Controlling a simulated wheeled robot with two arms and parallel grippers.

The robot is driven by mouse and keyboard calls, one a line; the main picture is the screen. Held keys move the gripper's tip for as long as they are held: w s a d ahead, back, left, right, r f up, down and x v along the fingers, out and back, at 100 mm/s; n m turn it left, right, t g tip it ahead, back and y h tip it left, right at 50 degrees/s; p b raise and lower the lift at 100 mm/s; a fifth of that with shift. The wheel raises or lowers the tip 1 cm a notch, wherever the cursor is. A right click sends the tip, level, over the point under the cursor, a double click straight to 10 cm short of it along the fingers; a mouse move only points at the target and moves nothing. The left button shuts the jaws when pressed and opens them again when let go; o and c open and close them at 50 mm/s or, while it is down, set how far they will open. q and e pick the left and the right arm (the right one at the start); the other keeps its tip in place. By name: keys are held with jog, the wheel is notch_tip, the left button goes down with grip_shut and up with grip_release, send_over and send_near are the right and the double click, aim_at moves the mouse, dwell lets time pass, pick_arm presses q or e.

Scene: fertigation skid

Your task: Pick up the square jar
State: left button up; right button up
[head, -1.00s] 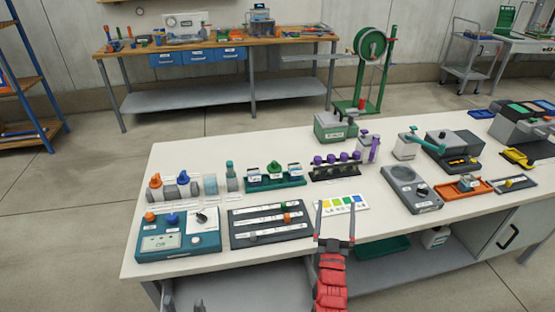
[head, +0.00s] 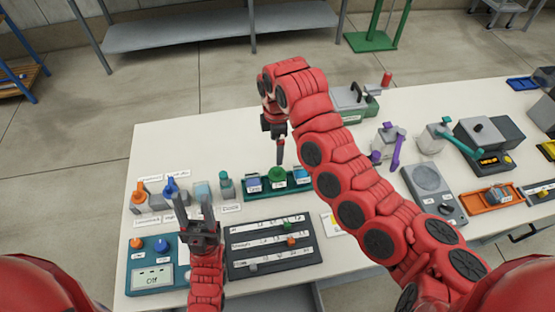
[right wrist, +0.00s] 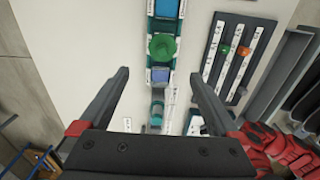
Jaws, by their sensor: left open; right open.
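Which container is the square jar is not certain. A pale blue, boxy, see-through container (head: 202,189) stands in the back left row, partly behind my left gripper (head: 195,204), and looks most like it. A teal-capped bottle (head: 226,186) stands to its right and shows in the right wrist view (right wrist: 157,110). A green rack (head: 268,192) holds a green-topped piece (head: 278,177) between two blue-topped ones. My left gripper is open and empty near the row. My right gripper (head: 280,160) is open, above the rack; in its wrist view the open fingers (right wrist: 160,76) straddle the rack line without contact.
Orange-topped (head: 138,197) and blue-topped (head: 171,188) pieces stand at the left of the row. A teal control box (head: 150,278) and a dark slider panel (head: 268,258) lie in front. My right arm hides part of the table's middle. The back left tabletop is clear.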

aim_at(277, 170)
notch_tip(277, 170, down, 3)
jog(key=shift+s+d+f+b, duration=0.1)
jog(key=shift+s+d+b, duration=0.05)
jog(key=shift+b, duration=1.05)
notch_tip(277, 170, down, 7)
jog(key=shift+s+p, duration=0.1)
jog(key=shift+p, duration=1)
notch_tip(277, 170, down, 2)
notch_tip(277, 170, down, 5)
jog(key=shift+r+p, duration=0.1)
jog(key=shift+p, duration=0.45)
grip_shut()
